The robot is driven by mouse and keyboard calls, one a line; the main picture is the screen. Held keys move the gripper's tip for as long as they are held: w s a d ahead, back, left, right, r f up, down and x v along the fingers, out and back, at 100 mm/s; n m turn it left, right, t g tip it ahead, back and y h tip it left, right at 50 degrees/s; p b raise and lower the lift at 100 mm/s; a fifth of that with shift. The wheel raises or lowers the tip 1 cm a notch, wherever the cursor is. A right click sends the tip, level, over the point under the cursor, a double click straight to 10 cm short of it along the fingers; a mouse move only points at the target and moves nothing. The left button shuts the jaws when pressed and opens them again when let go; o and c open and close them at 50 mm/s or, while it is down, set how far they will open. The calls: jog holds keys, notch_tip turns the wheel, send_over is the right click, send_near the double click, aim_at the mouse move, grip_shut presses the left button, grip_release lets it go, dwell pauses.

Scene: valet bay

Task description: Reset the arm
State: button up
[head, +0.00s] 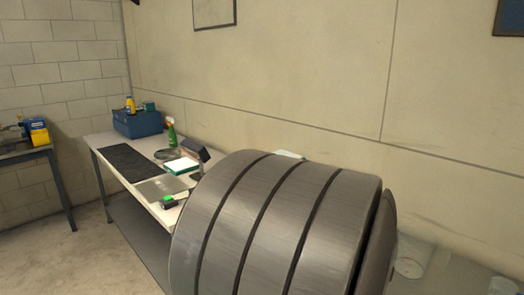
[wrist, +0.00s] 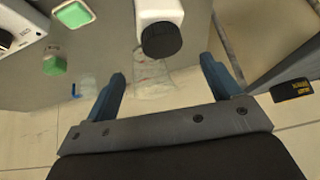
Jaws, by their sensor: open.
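My gripper (wrist: 162,68) shows in the wrist view with its two blue fingers spread wide apart. No object is between the fingers as far as I can see. A white object with a black round end (wrist: 160,38) lies beyond the fingertips, and a clear crumpled bag or film (wrist: 152,80) shows behind the gap. I cannot tell how far off they are. In the head view the gripper is out of sight, and a large grey banded cylinder, which looks like my own arm, fills the lower middle and hides part of the bench.
A white bench (head: 103,140) runs along the wall with a blue box (head: 138,123), a green spray bottle (head: 171,132), a dark mat (head: 127,162) and a green-edged white box (head: 181,166). A side table (head: 45,153) stands left. Open floor (head: 75,260) lies in front. The wrist view shows a green-topped jar (wrist: 53,62).

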jog(key=x, duration=0.7)
notch_tip(320, 180, up, 4)
jog(key=shift+w+r, duration=0.1)
jog(key=shift+r, duration=0.05)
jog(key=s+d+r, duration=0.5)
jog(key=s+r, duration=0.2)
jog(key=s, duration=0.4)
jog(key=s+d+r+m+g+h, duration=0.1)
jog(key=d+r+m, duration=0.2)
jog(key=d, duration=1.8)
jog(key=s+d+f+m+g, duration=0.1)
jog(key=s+d, duration=0.4)
jog(key=d, duration=0.5)
jog(key=s+d+f+m+g+h, duration=0.1)
jog(key=s+d+m, duration=0.2)
jog(key=s+d, duration=0.3)
jog(key=shift+s+d+g, duration=0.3)
jog(key=shift+d+g, duration=0.1)
jog(key=shift+d, duration=1.6)
jog(key=shift+w+f, duration=0.1)
jog(key=w+a+r+n+t, duration=0.1)
jog(key=w+a, duration=0.4)
jog(key=a, duration=0.4)
jog(key=w+a+r+n+t, duration=0.1)
jog(key=w+a+n, duration=0.1)
jog(key=w+a, duration=0.4)
jog(key=a, duration=0.4)
jog(key=shift+y, duration=0.4)
